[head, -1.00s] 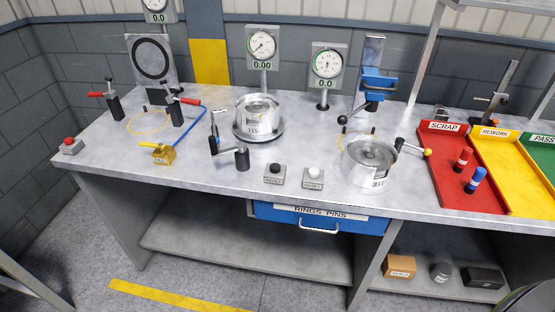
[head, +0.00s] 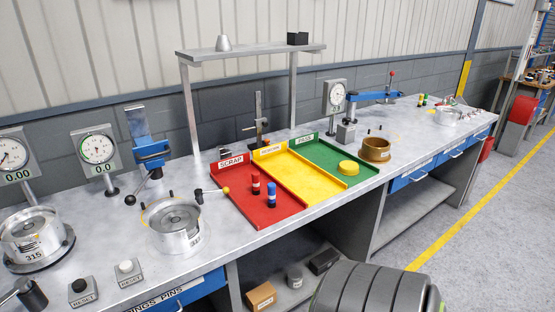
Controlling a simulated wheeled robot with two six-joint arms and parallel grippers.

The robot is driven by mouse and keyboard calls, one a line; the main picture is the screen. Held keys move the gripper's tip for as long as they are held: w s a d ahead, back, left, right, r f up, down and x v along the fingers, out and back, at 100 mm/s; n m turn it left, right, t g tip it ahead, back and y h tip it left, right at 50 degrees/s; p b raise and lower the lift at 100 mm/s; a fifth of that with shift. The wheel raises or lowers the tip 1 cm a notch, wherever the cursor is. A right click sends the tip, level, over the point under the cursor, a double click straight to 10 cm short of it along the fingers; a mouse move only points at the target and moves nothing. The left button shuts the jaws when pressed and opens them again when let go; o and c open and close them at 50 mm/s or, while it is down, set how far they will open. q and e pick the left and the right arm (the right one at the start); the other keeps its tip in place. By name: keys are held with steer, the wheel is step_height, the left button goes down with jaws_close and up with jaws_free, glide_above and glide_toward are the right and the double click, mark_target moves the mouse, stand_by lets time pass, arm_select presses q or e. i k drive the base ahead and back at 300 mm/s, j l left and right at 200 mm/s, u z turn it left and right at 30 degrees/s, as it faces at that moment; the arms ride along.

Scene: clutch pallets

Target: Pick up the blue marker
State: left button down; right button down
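The blue marker (head: 272,194) stands upright in the red SCRAP tray (head: 283,213) on the bench. It has a blue body with a white band and a dark lower part. A similar red marker (head: 256,184) stands upright just behind it and to the left, in the same tray. Neither of my grippers shows in the head view.
Yellow REWORK (head: 314,185) and green PASS (head: 325,159) trays adjoin the red one. A shelf (head: 250,50) spans above. A large grey ribbed thing (head: 372,292) is in front.

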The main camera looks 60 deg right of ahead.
mark_target(272, 186)
steer(key=z, duration=1.95)
steer(key=i+l+u, duration=0.35)
steer(key=i+l, duration=0.1)
